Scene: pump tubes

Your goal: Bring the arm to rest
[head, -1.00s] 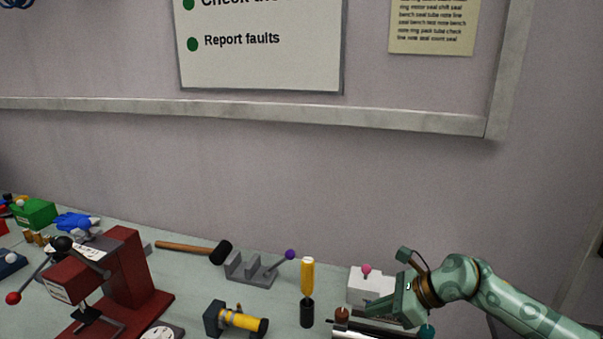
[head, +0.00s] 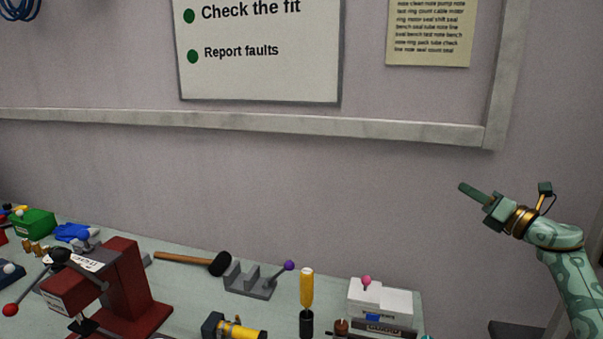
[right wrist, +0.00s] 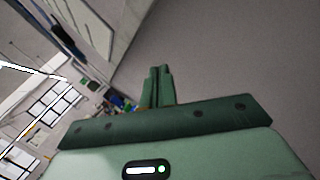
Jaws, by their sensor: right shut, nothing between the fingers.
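My right gripper (head: 470,191) is raised in the air in front of the wall at the right of the head view, above and to the right of the bench. Its fingers are together and hold nothing. In the right wrist view the two green fingers (right wrist: 159,88) lie side by side against the plain wall. My right arm bends up from the lower right corner. My left gripper is not in view.
The bench (head: 185,275) holds a dark red press (head: 125,280), a hammer (head: 195,257), a grey bracket (head: 250,280), a yellow-handled screwdriver (head: 307,290) and a white box with a pink knob (head: 385,302). The air around the right gripper is clear.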

